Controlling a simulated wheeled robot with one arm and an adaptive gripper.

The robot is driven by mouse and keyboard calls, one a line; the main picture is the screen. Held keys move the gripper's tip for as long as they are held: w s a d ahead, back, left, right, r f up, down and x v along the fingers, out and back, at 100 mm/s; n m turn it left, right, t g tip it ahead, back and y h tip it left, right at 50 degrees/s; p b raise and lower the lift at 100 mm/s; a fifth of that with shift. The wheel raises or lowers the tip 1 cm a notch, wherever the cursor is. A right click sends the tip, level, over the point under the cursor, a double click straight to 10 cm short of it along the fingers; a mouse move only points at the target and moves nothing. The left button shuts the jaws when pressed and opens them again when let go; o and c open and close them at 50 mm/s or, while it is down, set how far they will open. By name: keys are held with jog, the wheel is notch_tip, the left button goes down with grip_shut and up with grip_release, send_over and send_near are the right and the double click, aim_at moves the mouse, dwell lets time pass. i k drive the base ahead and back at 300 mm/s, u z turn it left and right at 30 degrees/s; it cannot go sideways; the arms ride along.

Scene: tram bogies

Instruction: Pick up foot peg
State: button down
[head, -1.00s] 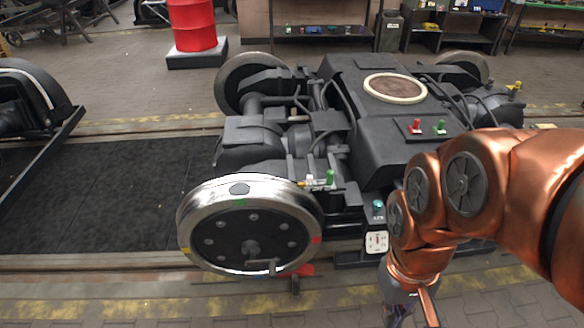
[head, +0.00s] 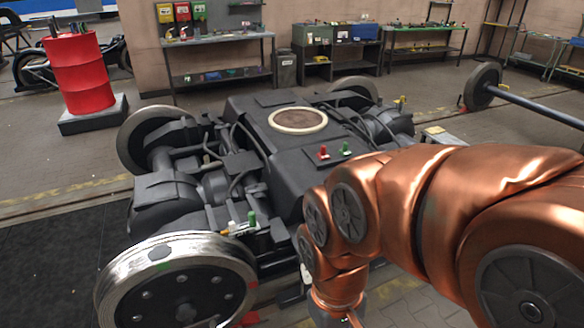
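I cannot pick out a foot peg with certainty. Small upright coloured pieces stand on the dark tram bogie (head: 262,128): a red one (head: 323,153) and a green one (head: 346,149) on its top plate, and another green one (head: 252,219) near the front wheel. I cannot tell whether any of these is the peg. My copper-coloured arm reaches in from the right and bends down in front of the bogie. Its wrist end meets the bottom edge of the picture. The gripper's fingers lie below the frame, so their state and anything between them are hidden.
The bogie's shiny front wheel (head: 178,285) stands at lower left. A red barrel (head: 78,75) stands on a dark block at upper left. Workbenches (head: 222,45) line the back wall. A wheelset (head: 483,88) lies at right. Open paved floor lies beyond the bogie.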

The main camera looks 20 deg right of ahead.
aim_at(322, 156)
jog(key=z, duration=1.1)
jog(key=i, duration=1.75)
jog(key=u, duration=1.75)
